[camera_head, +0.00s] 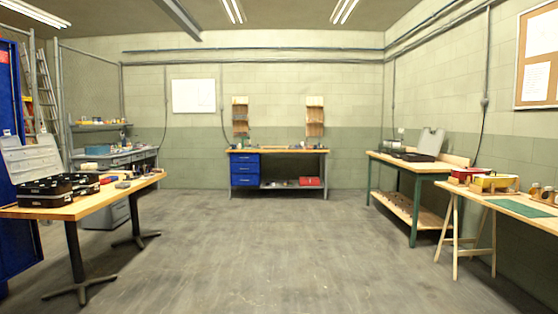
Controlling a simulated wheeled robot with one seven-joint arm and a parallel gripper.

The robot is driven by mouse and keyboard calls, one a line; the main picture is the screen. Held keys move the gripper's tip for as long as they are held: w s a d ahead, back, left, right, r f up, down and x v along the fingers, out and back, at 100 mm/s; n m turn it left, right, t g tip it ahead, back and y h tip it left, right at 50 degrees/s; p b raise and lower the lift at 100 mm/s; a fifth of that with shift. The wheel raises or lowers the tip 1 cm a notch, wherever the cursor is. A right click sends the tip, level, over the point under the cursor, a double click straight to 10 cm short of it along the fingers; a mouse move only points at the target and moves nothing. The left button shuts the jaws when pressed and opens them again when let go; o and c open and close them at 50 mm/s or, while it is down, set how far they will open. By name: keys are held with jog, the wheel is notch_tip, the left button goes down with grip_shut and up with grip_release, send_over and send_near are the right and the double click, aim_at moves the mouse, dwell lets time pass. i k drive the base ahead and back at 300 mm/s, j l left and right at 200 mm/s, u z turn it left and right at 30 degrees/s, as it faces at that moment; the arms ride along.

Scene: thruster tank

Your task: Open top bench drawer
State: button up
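A workbench (280,152) with a wooden top stands against the far wall, near the middle of the view. Under its left side is a blue drawer unit with several stacked drawers. The top drawer (245,158) looks shut, flush with the ones below it. Its handle is too small to make out clearly. My gripper is not in view, and no part of my arm shows. The bench is far off across the room.
The grey floor (235,240) is clear up to the far bench. A wooden-topped table (135,186) with black cases stands at left. A green-legged bench (413,230) and a trestle table (455,235) stand along the right wall. A red box (309,181) sits on the far bench's lower shelf.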

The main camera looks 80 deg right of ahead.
aim_at(235, 157)
jog(key=z, duration=2.35)
jog(key=i, duration=5)
jog(key=i+z, duration=0.1)
jog(key=i, duration=1.6)
jog(key=i+j, duration=0.15)
jog(key=i, duration=1.5)
jog(key=i+j, duration=0.15)
jog(key=i, duration=1.55)
